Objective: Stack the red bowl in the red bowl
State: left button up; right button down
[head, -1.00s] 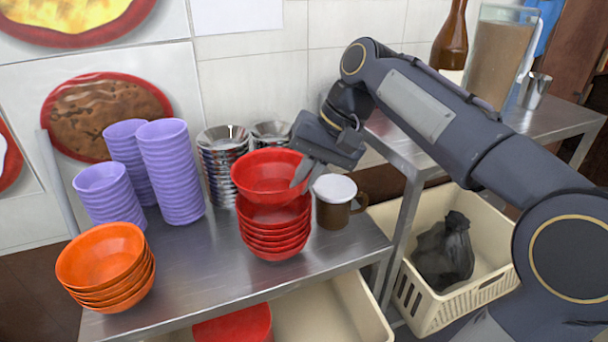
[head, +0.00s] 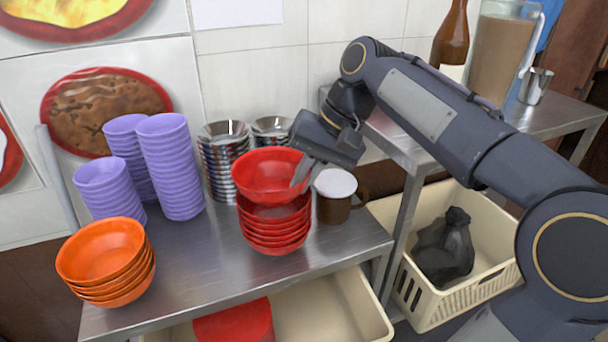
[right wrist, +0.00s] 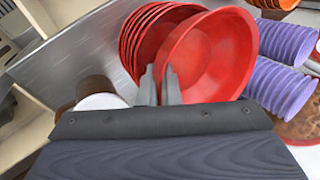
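A red bowl (head: 268,172) is in my right gripper (head: 303,172), which grips it by its right rim. The bowl is right above a stack of several red bowls (head: 275,232) and overlaps the stack's top bowl in the picture. Whether it touches that bowl I cannot tell. In the right wrist view the two fingers (right wrist: 160,84) straddle the rim of the held bowl (right wrist: 215,58), with the stack (right wrist: 146,42) beyond it to the left. My left gripper is not in view.
A brown mug with a white top (head: 336,190) stands close to the right of the stack. The metal table (head: 200,270) is bare in front.

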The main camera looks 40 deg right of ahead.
jog(key=shift+f+b, duration=0.35)
jog(key=shift+f, duration=0.45)
dwell(0.8)
jog(key=c, duration=1.6)
grip_release()
jog(key=shift+o, duration=0.2)
jog(key=v, duration=0.8)
jog(key=shift+f, duration=0.1)
